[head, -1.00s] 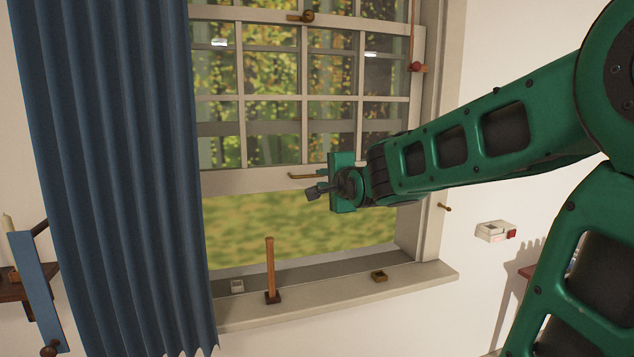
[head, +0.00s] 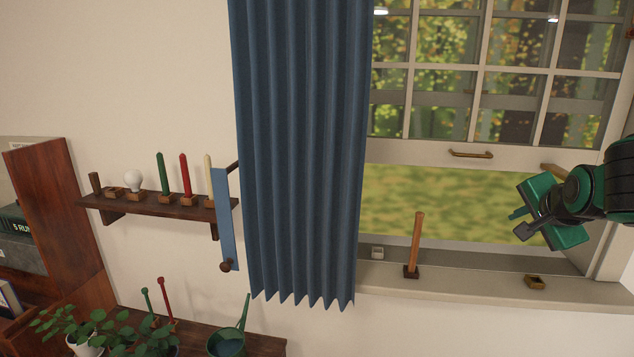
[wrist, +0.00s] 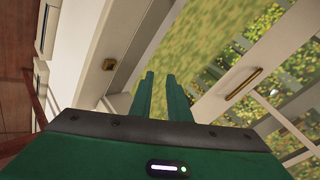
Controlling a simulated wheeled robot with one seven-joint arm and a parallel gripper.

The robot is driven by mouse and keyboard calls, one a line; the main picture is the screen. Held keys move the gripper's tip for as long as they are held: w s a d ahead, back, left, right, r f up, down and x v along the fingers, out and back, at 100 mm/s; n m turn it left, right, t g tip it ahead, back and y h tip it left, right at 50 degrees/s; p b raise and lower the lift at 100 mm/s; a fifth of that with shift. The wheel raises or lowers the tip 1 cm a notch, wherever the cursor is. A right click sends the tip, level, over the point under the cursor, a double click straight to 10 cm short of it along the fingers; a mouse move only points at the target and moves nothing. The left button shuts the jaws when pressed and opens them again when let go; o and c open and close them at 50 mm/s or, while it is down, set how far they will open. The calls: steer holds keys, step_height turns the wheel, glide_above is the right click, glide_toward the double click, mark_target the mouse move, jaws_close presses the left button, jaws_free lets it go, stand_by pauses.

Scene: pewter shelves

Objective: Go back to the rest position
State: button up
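My gripper (head: 521,222) hangs at the right of the head view, in front of the open lower part of the window. Its two green fingers (wrist: 160,82) point away in the wrist view with a narrow gap between them and nothing held. The raised sash (head: 430,153) with its brass handle (head: 471,154) is behind and to the left of my gripper; the handle also shows in the wrist view (wrist: 243,83). An upright wooden stick (head: 417,240) stands on the sill (head: 470,289), apart from my gripper.
A blue curtain (head: 300,150) hangs left of the window. A wall shelf (head: 150,204) holds candles and a bulb.

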steer(key=s+a+f+n+g+y, duration=0.1)
steer(key=s+f+n+g, duration=0.2)
steer(key=s, duration=0.6)
steer(key=s+a+f+n+g+y, duration=0.1)
steer(key=s+f+n+g, duration=0.2)
steer(key=s, duration=0.7)
steer(key=s+a+f+n+g+y, duration=0.1)
steer(key=s+a+f+n+g, duration=0.1)
steer(key=s+f, duration=0.4)
steer(key=s+n+g, duration=0.1)
steer(key=s+g, duration=0.1)
steer(key=s, duration=0.2)
steer(key=shift+f, duration=0.3)
steer(key=shift+w+f, duration=0.25)
steer(key=shift+w, duration=0.45)
